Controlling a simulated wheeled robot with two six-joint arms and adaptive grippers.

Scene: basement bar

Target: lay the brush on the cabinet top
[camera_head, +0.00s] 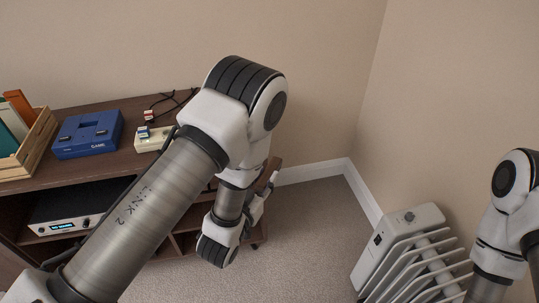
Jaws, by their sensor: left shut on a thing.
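The brown cabinet top (98,168) is at the left of the head view, against the wall. My left arm crosses in front of it and hides its right part. My left gripper (260,194) is beyond the cabinet's right side, low behind the elbow, and partly hidden by my own arm. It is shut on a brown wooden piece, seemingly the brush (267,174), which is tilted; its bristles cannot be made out. My right gripper is out of view; only part of the right arm shows at the right edge.
On the cabinet top stand a wooden crate (41,140) with upright items, a blue case (88,134) and a small cream box (152,139) with dark cables. A device (75,211) sits on the shelf below. A white radiator (398,250) stands on the carpet at right.

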